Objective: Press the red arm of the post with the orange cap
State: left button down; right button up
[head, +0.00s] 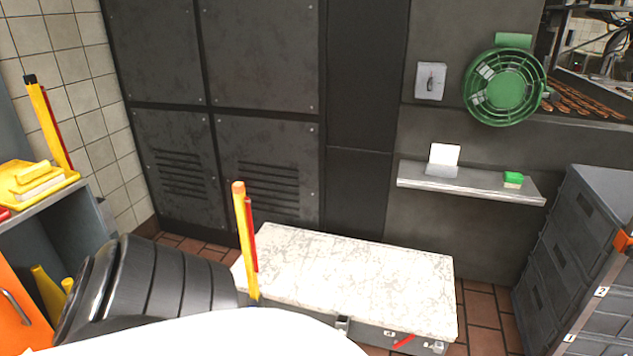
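The yellow post with the orange cap (239,187) stands at the left end of a pale marble-topped chest, in the middle-left of the head view. It is nearly upright and leans slightly. Its red arm (251,236) runs close along the post's right side. The post's foot is partly hidden behind a white rounded shape at the bottom. A second yellow post with a black cap (44,120) and its own red arm (57,130) stands on the shelf at the far left. Neither of my grippers shows, and nothing is seen touching either post.
A black ribbed cylinder, perhaps part of my arm, fills the lower left, close to the orange-capped post. The marble top (350,275) is bare. A wall shelf (480,188) holds a white card and a green-topped block. Grey drawers (575,255) stand at right.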

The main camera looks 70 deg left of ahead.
aim_at(247, 200)
jog(key=u, duration=0.35)
jog(key=i, duration=1.2)
jog(key=u, duration=1.5)
jog(key=i, duration=0.55)
jog(key=u, duration=0.6)
